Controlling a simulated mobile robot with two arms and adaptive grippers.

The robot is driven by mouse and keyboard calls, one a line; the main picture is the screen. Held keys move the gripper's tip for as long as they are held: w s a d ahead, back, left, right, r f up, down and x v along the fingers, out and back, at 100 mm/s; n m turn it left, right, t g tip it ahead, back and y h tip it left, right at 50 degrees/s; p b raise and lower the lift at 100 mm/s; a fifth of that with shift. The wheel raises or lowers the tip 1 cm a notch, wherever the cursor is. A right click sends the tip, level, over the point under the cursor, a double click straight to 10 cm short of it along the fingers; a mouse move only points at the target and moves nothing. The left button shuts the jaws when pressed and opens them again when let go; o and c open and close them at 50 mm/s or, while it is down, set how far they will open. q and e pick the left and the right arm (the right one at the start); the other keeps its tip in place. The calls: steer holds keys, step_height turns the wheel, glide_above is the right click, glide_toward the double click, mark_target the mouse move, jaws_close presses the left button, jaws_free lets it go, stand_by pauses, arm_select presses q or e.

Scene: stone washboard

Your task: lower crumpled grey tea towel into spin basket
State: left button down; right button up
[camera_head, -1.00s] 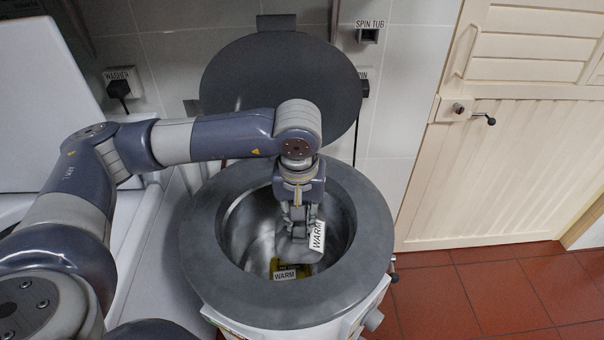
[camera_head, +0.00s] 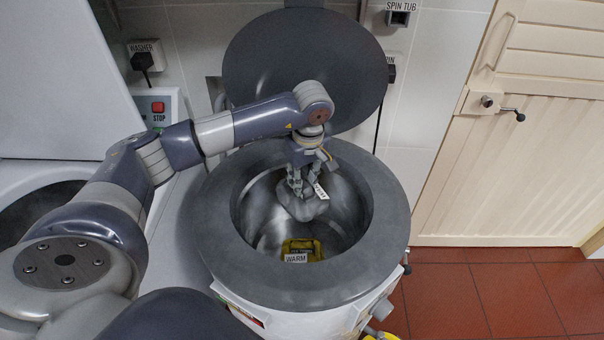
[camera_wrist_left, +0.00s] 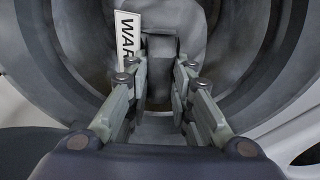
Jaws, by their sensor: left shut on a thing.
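The crumpled grey tea towel (camera_head: 302,205) hangs from my left gripper (camera_head: 303,188), inside the mouth of the spin basket (camera_head: 352,205). My left gripper is shut on the towel and points down through the opening. A white tag reading WARM sticks out at the towel's right side. In the left wrist view the towel (camera_wrist_left: 178,30) and its tag (camera_wrist_left: 127,38) show beyond the fingers (camera_wrist_left: 160,85). A yellow item with a WARM label (camera_head: 302,250) lies on the basket floor, below and apart from the towel. My right gripper is not in view.
A wide grey rim (camera_head: 225,235) rings the basket. The round dark lid (camera_head: 300,65) stands open behind it. A white washer with a STOP button (camera_head: 158,107) is at the left. Red tiled floor (camera_head: 500,295) and a cream door (camera_head: 540,150) are at the right.

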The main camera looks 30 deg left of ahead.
mark_target(306, 203)
arm_select(q)
step_height(306, 203, down, 19)
steer(key=b, duration=1)
steer(key=shift+b, duration=0.35)
steer(key=c, duration=1.3)
jaws_free()
steer(key=r, duration=0.4)
steer(key=d+r, duration=0.1)
steer(key=r, duration=0.7)
steer(key=shift+s+d, duration=0.35)
steer(key=shift+s, duration=0.05)
